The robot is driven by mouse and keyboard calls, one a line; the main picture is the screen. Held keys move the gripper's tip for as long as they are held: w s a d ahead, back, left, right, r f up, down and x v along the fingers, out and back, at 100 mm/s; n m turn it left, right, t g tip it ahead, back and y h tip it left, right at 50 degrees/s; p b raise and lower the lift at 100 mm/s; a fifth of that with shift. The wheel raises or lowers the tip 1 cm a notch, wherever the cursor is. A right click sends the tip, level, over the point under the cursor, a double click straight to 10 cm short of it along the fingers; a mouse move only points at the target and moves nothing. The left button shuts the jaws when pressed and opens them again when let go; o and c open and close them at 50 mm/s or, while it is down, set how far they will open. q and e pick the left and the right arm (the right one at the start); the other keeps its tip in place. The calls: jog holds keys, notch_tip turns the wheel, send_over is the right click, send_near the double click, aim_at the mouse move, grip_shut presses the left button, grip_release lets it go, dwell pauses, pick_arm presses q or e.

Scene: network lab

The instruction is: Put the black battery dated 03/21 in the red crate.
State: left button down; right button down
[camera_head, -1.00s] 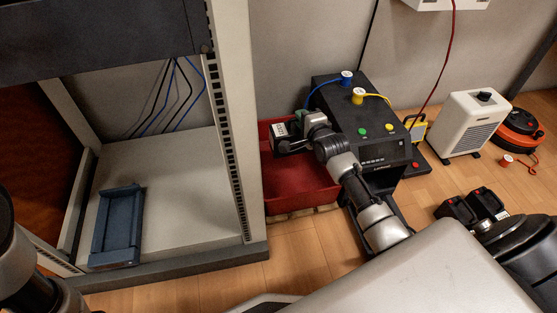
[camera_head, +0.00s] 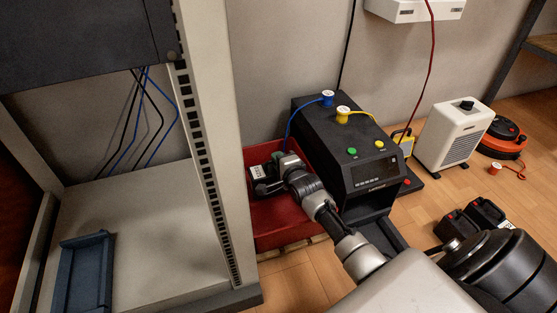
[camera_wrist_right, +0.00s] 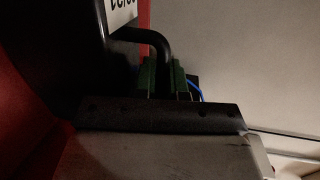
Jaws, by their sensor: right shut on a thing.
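My left gripper is out of view.
The rack post (camera_head: 205,150) stands close left of the crate. The black power unit (camera_head: 345,150) with blue and yellow leads is close right. Black batteries (camera_head: 470,218) stand on the floor at the right, near a white heater (camera_head: 455,135) and an orange reel (camera_head: 503,140).

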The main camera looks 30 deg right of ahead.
notch_tip(320, 180, down, 3)
jog(key=shift+w+r+b, duration=0.1)
jog(key=shift+r+b, duration=0.05)
jog(key=shift+b, duration=0.8)
jog(key=shift+r, duration=0.15)
jog(key=c, duration=1.5)
grip_release()
jog(key=shift+f, duration=0.3)
jog(key=o, duration=0.3)
